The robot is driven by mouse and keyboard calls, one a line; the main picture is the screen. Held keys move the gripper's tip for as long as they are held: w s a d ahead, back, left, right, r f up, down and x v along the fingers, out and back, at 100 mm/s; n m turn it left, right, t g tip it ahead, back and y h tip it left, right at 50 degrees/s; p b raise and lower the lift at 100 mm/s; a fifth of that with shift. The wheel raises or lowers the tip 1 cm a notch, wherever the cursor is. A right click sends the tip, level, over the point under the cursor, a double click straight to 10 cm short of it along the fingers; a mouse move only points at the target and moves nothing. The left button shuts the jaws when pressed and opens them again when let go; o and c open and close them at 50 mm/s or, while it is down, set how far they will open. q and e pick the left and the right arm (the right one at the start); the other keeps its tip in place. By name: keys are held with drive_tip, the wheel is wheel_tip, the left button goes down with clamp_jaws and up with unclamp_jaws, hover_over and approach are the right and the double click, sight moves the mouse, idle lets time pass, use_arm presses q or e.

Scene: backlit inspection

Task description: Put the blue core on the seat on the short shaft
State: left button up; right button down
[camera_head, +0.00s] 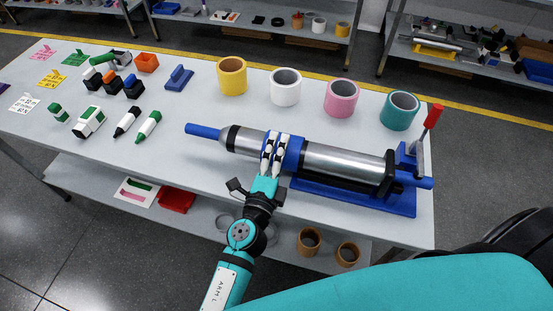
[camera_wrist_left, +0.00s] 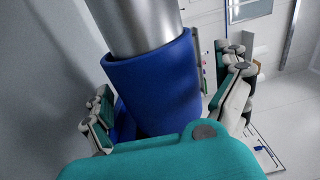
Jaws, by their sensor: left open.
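The blue core (camera_head: 294,157) is a thick blue sleeve around the middle of a horizontal metal shaft assembly on the white table. The silver shaft section (camera_head: 342,169) runs to its right, and a shorter silver section (camera_head: 242,141) lies to its left. My left gripper (camera_head: 275,146) is open over the core's left part, its fingers hiding some of it. In the left wrist view the blue core (camera_wrist_left: 155,85) lies between the two spread fingers (camera_wrist_left: 165,112), with the silver section entering its rim. Contact with the fingers is unclear. My right gripper is not in view.
The assembly has a blue base (camera_head: 375,203) and a red-handled clamp (camera_head: 432,116) at its right. Yellow (camera_head: 231,77), white (camera_head: 285,88), pink (camera_head: 341,99) and teal (camera_head: 399,111) rings stand behind. Markers and small blocks lie left.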

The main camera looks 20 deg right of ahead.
use_arm(q)
drive_tip(key=v, duration=1.2)
idle(0.3)
